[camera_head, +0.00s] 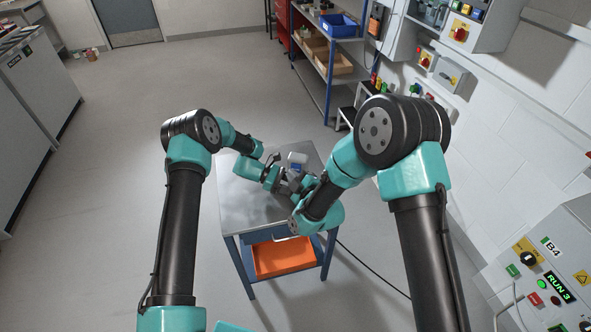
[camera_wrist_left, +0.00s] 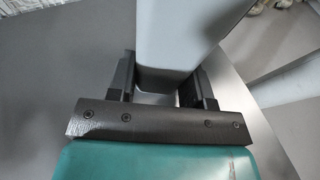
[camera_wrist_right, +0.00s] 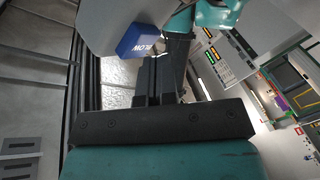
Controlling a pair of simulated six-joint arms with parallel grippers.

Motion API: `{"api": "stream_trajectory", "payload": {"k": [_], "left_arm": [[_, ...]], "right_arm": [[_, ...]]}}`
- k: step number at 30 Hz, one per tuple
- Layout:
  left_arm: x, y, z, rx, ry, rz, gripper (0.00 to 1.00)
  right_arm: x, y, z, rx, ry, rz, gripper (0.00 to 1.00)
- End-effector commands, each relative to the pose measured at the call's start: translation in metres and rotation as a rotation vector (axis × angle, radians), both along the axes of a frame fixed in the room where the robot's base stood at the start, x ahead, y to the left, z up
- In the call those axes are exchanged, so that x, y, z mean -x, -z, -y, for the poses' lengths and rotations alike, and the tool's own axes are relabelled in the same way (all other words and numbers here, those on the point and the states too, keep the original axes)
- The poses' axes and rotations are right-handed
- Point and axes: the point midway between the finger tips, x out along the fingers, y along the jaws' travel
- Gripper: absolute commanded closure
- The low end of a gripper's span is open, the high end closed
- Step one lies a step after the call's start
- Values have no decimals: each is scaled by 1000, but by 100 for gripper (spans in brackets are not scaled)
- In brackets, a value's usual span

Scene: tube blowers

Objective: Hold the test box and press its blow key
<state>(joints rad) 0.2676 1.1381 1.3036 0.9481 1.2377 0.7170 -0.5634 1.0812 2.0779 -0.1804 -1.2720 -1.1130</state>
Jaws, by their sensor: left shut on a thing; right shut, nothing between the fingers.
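The test box (camera_head: 297,157) is pale grey and stands above the small metal table in the head view. Its blue blow key (camera_head: 296,167) faces my right arm. My left gripper (camera_head: 279,171) is shut on the box. In the left wrist view the box's grey body (camera_wrist_left: 180,35) rises between the fingers (camera_wrist_left: 163,82). My right gripper (camera_head: 296,178) is shut and empty, close to the key. In the right wrist view the blue key (camera_wrist_right: 139,40) with white lettering lies just beyond and left of the closed fingertips (camera_wrist_right: 157,62). I cannot tell whether they touch it.
The metal table (camera_head: 245,205) has bare room at its left and front, with an orange tray (camera_head: 283,257) below. A shelf with bins (camera_head: 335,65) stands behind. Control boxes line the right wall, and a panel (camera_head: 550,275) is at the lower right. A cable runs along the floor.

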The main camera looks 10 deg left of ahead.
Motion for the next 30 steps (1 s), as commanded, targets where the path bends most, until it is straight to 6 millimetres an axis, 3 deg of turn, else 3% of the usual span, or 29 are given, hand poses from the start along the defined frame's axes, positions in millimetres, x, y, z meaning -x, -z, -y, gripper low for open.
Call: {"api": "stream_trajectory", "payload": {"k": [17,30], "left_arm": [[0,0,0,0,-1,0,84],[0,0,0,0,-1,0,84]], "right_arm": [[10,0,0,0,-1,0,100],[41,0,-1,0,-3,0,100]]}}
